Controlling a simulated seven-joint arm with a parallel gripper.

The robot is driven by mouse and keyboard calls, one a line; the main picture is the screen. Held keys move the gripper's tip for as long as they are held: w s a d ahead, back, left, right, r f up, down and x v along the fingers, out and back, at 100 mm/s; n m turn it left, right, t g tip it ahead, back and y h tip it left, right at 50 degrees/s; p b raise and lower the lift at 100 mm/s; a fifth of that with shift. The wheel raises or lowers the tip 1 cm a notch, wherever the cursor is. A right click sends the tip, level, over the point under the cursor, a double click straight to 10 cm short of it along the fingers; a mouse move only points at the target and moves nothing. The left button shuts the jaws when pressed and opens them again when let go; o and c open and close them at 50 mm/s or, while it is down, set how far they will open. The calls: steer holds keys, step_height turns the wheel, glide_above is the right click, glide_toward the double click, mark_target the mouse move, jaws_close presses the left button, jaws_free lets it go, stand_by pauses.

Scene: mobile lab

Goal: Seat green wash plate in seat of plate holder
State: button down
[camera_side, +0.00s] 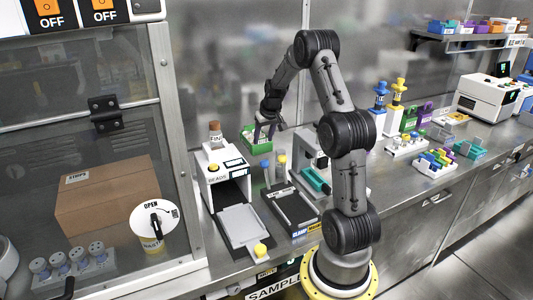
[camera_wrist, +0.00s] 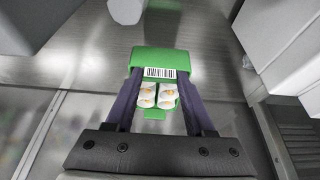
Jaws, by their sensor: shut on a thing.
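The green wash plate (camera_side: 256,143) is held in the air beside the white reader, toward the back wall. In the wrist view the green plate (camera_wrist: 166,60) shows a barcode label and several white round-topped parts with orange marks. My gripper (camera_side: 265,131) is shut on the plate, with purple fingers on its two sides. A dark, shallow, frame-like tray (camera_side: 279,204) lies on the bench below and to the right of the plate. It may be the plate holder, but I cannot tell for sure. Its seat looks empty.
The white reader (camera_side: 212,182), with a bottle on top, has its grey tray (camera_side: 244,226) out in front. Capped tubes (camera_side: 281,158) and a device with a teal part (camera_side: 315,181) stand near the dark tray. A glass-fronted cabinet (camera_side: 160,110) borders the left.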

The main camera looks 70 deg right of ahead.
mark_target(263, 152)
steer(key=shift+f, duration=3.3)
steer(key=shift+f, duration=0.1)
steer(key=shift+c, duration=1.3)
jaws_free()
